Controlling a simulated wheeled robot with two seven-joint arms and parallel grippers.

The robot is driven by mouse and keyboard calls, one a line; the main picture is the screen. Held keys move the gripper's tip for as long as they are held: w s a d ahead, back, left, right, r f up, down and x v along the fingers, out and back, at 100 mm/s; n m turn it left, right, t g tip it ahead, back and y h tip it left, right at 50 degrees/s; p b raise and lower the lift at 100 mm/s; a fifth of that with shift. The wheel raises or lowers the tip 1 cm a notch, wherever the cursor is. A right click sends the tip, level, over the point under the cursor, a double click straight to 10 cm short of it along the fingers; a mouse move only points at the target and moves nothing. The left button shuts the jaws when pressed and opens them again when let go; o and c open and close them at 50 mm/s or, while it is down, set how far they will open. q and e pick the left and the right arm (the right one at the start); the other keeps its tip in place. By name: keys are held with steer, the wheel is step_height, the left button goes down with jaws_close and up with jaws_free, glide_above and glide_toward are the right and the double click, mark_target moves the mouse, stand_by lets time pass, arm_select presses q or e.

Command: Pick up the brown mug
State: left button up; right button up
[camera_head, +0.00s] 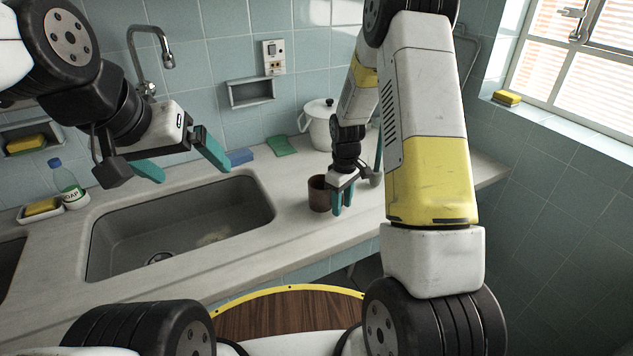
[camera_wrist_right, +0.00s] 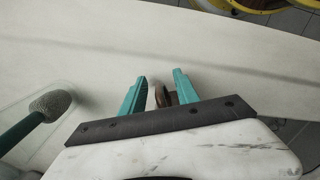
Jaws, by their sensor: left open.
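The brown mug (camera_head: 319,194) stands upright on the counter, right of the sink. My right gripper (camera_head: 342,208) is pointing down at the mug's right side. In the right wrist view, a small brown part of the mug (camera_wrist_right: 159,96) shows between the teal fingers of the right gripper (camera_wrist_right: 160,88). These fingers are apart, with a gap on the left side; most of the mug is hidden there. My left gripper (camera_head: 193,172) is open and empty above the sink.
The sink (camera_head: 190,225) lies left of the mug. A white lidded pot (camera_head: 318,127) stands behind it, with a green sponge (camera_head: 281,146) and a blue one (camera_head: 241,157) nearby. A soap bottle (camera_head: 66,183) stands at the left. In the right wrist view, a grey-headed brush (camera_wrist_right: 48,107) is left of the gripper.

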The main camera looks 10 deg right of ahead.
jaws_close()
stand_by(1.3)
